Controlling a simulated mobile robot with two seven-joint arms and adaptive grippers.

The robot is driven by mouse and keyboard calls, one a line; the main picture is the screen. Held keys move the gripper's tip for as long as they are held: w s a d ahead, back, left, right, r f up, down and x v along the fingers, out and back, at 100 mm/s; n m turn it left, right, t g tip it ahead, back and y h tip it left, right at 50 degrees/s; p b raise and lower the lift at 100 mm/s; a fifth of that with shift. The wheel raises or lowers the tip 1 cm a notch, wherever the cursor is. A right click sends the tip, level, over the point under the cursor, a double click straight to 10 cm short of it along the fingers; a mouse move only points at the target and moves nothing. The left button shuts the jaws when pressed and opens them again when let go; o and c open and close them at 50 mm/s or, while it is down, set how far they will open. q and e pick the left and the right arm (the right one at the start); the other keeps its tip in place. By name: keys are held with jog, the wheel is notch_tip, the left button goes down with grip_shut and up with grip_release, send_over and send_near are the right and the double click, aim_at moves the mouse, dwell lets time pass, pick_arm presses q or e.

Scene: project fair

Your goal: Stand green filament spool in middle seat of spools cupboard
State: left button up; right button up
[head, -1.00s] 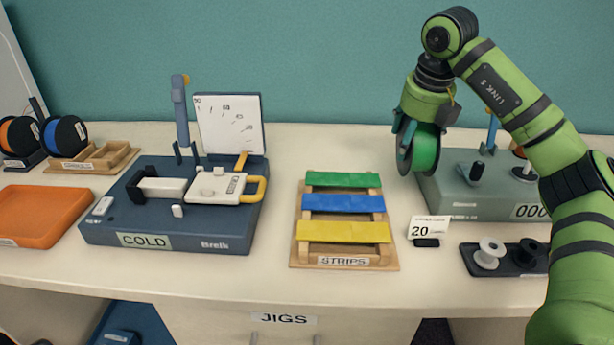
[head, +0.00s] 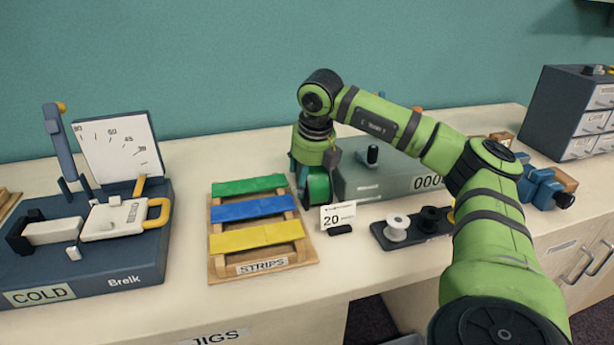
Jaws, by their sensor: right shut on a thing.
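The green filament spool (head: 318,187) hangs upright in my right gripper (head: 313,165), which is shut on it. The spool has a dark flange on its left side. It is between the strips rack and the grey-green machine, close above the table or touching it; I cannot tell which. My left gripper is out of view. I see no spools cupboard that I can identify; a dark cabinet with pale labelled drawers (head: 590,125) stands at the far right.
The strips rack (head: 298,250) is just left of the spool. A "20" card (head: 338,215) stands in front of it. The grey-green machine (head: 385,180) is right. A dark tray (head: 415,232) holds small bobbins. The COLD machine (head: 150,270) is at left, a blue vise (head: 540,188) at right.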

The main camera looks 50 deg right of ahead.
jog(key=shift+f, duration=0.1)
jog(key=o, duration=1.5)
jog(key=shift+a, duration=0.1)
